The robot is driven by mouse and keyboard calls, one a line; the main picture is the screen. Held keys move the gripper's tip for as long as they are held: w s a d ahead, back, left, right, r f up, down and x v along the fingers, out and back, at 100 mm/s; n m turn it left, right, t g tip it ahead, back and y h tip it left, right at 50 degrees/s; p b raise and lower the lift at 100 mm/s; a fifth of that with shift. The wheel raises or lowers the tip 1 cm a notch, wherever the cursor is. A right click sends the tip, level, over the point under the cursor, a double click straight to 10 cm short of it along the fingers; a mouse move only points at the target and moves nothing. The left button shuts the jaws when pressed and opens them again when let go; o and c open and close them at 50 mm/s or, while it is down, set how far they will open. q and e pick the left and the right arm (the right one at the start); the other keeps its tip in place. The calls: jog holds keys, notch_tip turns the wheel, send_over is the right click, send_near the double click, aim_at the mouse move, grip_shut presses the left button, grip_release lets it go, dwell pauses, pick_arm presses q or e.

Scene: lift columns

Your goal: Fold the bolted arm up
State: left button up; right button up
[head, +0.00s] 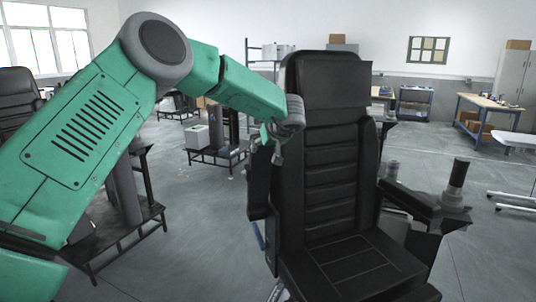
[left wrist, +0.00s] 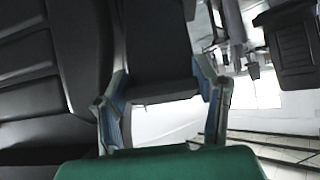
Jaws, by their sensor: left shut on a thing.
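A black high-backed seat (head: 329,150) stands in the middle of the head view. At its left side, a dark arm part (head: 259,182) stands about upright beside the backrest. My left gripper (head: 277,155) is at the upper end of this part, close to the backrest edge, and is partly hidden by my wrist. In the left wrist view, my left gripper (left wrist: 163,78) has its two fingers on either side of a dark block (left wrist: 156,40), shut on it. The ribbed seat back (left wrist: 35,75) fills the left of that view. My right gripper is not in view.
The seat's other arm (head: 425,203) sticks forward on the right with a dark upright stick (head: 458,178) on it. Another black seat (head: 15,95) is at the far left. A workbench (head: 490,105) stands at the back right. Grey floor between is mostly open.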

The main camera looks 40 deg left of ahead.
pick_arm(q)
jog(key=shift+w+a+r, duration=0.3)
jog(key=shift+a+r, duration=0.05)
jog(key=shift+r, duration=0.05)
jog(key=shift+w+r, duration=0.1)
jog(key=o, duration=1.5)
jog(key=shift+o, duration=1.1)
jog(key=shift+r, duration=0.1)
jog(key=shift+s+d, duration=0.2)
jog(key=shift+d, duration=0.1)
jog(key=shift+d, duration=0.1)
jog(key=v, duration=1.2)
jog(key=shift+d, duration=0.15)
